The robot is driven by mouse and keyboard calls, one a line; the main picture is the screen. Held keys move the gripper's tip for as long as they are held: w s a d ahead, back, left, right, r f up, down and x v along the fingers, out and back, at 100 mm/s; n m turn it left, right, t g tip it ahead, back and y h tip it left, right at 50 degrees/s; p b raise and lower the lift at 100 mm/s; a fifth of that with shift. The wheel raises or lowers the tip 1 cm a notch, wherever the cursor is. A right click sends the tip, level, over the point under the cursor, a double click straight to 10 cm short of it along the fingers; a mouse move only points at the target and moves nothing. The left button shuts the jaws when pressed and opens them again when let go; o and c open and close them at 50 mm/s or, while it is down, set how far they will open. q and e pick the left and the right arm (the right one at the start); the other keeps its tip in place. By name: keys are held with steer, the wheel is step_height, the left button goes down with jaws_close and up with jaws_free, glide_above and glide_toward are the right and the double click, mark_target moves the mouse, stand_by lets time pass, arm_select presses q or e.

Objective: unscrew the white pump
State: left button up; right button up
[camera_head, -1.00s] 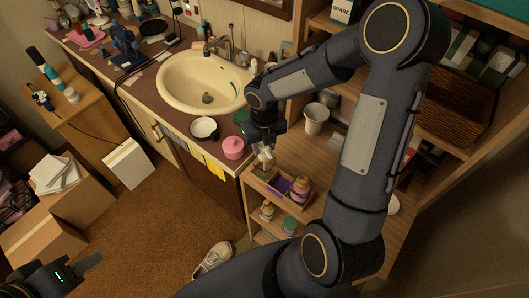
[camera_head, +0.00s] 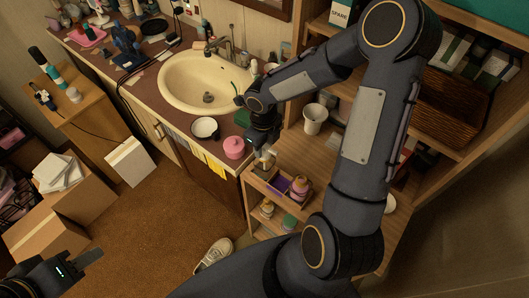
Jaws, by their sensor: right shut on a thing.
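The white pump (camera_head: 265,158) is small in the head view, at the back left of the small wooden organizer (camera_head: 277,197) beside the counter. My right gripper (camera_head: 264,150) points down from above and is shut on the pump's top. Its fingers are mostly hidden by its own dark body, and the bottle under the pump is hard to make out. My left gripper (camera_head: 88,262) is far away at the bottom left corner, near no task object. Its finger gap is unclear.
A pink jar (camera_head: 234,148) and a white bowl (camera_head: 205,129) stand on the counter by the sink (camera_head: 205,82). A purple-and-orange bottle (camera_head: 299,188) stands in the organizer close to the pump. A white cup (camera_head: 314,118) is behind. The carpet is mostly open.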

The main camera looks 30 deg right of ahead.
steer(key=o, duration=1)
steer(key=shift+r, duration=3.9)
